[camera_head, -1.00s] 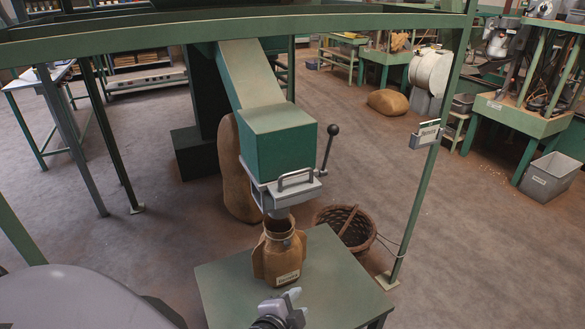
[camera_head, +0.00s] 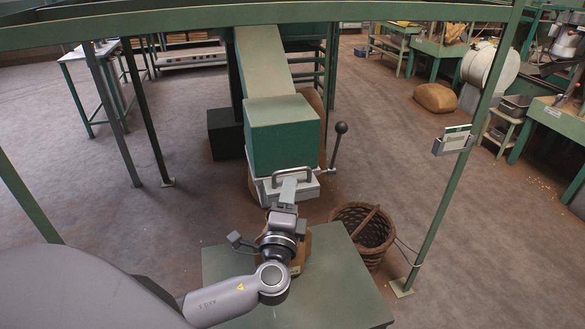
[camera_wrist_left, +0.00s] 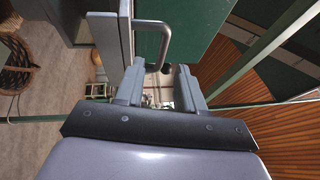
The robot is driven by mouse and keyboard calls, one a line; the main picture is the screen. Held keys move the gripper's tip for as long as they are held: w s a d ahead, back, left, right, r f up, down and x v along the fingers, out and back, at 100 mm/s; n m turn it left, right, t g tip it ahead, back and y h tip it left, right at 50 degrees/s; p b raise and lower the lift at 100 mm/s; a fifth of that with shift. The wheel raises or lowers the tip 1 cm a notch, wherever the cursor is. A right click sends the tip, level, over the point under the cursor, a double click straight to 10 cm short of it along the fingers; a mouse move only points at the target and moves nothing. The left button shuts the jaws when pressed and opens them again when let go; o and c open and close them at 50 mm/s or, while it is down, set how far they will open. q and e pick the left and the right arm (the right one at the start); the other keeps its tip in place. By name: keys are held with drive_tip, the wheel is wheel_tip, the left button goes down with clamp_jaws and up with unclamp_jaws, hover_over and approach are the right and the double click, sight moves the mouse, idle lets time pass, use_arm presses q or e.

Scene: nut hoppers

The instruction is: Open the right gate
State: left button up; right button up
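A green hopper box (camera_head: 283,135) ends in a grey metal gate (camera_head: 306,190) with a bar handle (camera_head: 293,172) on its front. A lever with a dark ball knob (camera_head: 341,128) stands at its right side. My left gripper (camera_head: 288,186) is just in front of the gate, by the handle. In the left wrist view its two fingers (camera_wrist_left: 158,85) are apart, and the grey handle (camera_wrist_left: 167,42) lies at the fingertips, its near end in line with the gap. I cannot tell whether they touch. My right gripper is out of view.
A brown sack (camera_head: 302,248) stands on a green table (camera_head: 345,290) below the gate, mostly hidden by my left arm. A wicker basket (camera_head: 372,235) is right of the table. A green post (camera_head: 445,205) with a small sign box (camera_head: 453,140) rises further right.

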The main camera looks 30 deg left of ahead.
sight(293, 169)
use_arm(q)
drive_tip(key=shift+w+a+r, duration=0.3)
drive_tip(key=shift+w, duration=0.15)
drive_tip(key=shift+p+x, duration=0.75)
drive_tip(key=shift+x, duration=2.25)
drive_tip(key=shift+f, duration=0.15)
drive_tip(key=shift+c, duration=0.3)
clamp_jaws()
